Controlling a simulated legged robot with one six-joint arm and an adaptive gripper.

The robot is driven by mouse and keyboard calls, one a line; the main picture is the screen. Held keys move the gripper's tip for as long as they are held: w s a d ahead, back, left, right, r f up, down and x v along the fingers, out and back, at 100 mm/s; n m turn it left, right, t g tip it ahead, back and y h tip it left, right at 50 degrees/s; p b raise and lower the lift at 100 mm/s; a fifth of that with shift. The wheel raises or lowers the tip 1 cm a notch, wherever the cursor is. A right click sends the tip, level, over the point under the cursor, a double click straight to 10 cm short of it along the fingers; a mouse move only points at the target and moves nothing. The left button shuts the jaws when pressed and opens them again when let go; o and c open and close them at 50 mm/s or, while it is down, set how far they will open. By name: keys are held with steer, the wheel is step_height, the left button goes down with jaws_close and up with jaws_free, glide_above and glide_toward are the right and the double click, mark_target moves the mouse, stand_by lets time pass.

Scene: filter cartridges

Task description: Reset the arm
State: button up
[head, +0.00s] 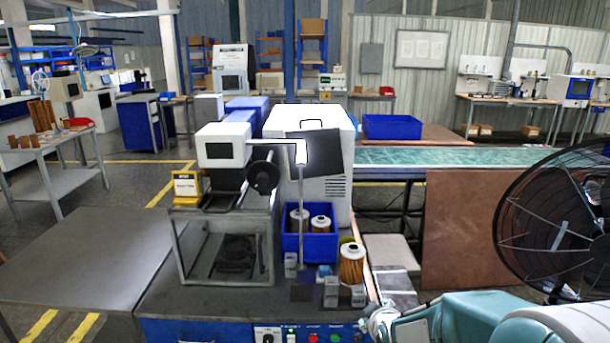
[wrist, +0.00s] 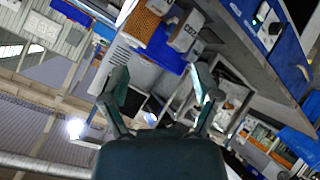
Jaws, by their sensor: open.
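My gripper (wrist: 160,88) is open and empty in the wrist view, its two dark teal fingers spread apart. In the head view my teal arm comes in from the lower right, and its end lies near the bench's right front corner; its fingers are not clear there. A filter cartridge (head: 352,264) with orange-brown pleats stands upright at the bench's right side. It also shows at the top of the wrist view (wrist: 143,20), apart from my fingers. Two more cartridges (head: 299,219) (head: 320,223) stand in a blue bin (head: 310,249).
Small grey blocks (head: 331,291) stand before the bin. A machine with a metal frame (head: 222,240) and a white cabinet (head: 338,190) stand behind and left. A black fan (head: 555,215) is at the right. The bench's front holds buttons (head: 313,338). The left tabletop (head: 80,260) is clear.

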steer(key=s+r+m+g, duration=0.2)
steer(key=s+r, duration=0.1)
steer(key=s, duration=0.5)
steer(key=s+r+m+g, duration=0.1)
steer(key=s+r+m, duration=0.2)
steer(key=s, duration=0.6)
steer(key=s+r+m+g, duration=0.2)
steer(key=s+r, duration=0.3)
steer(key=s, duration=0.3)
steer(key=shift+s+r+m+g, duration=0.3)
steer(key=shift+s+m, duration=0.1)
steer(key=shift+m, duration=0.2)
